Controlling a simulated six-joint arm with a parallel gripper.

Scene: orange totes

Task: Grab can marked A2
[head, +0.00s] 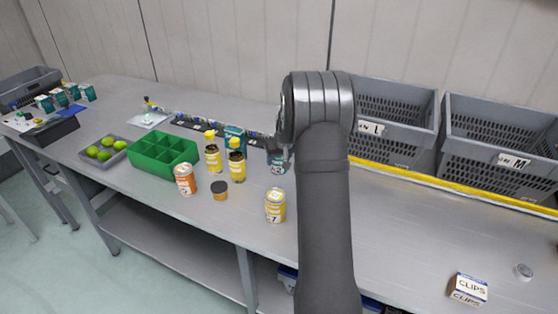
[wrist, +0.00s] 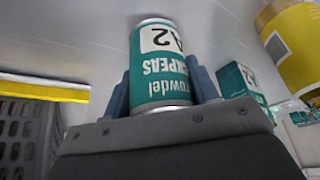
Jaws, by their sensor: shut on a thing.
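The teal and white can marked A2 (wrist: 160,65) stands between the two blue-grey fingers of my gripper (wrist: 161,90) in the wrist view. My gripper is shut on the can. In the head view, part of the can (head: 278,168) shows just left of my arm, below my gripper (head: 272,147). My arm hides the rest. I cannot tell whether the can touches the table. A teal box also marked A2 (wrist: 242,82) stands apart to the right in the wrist view.
A green divided tray (head: 160,150) is left. Grey crates (head: 395,105) line the back right. The table right of my arm is mostly clear.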

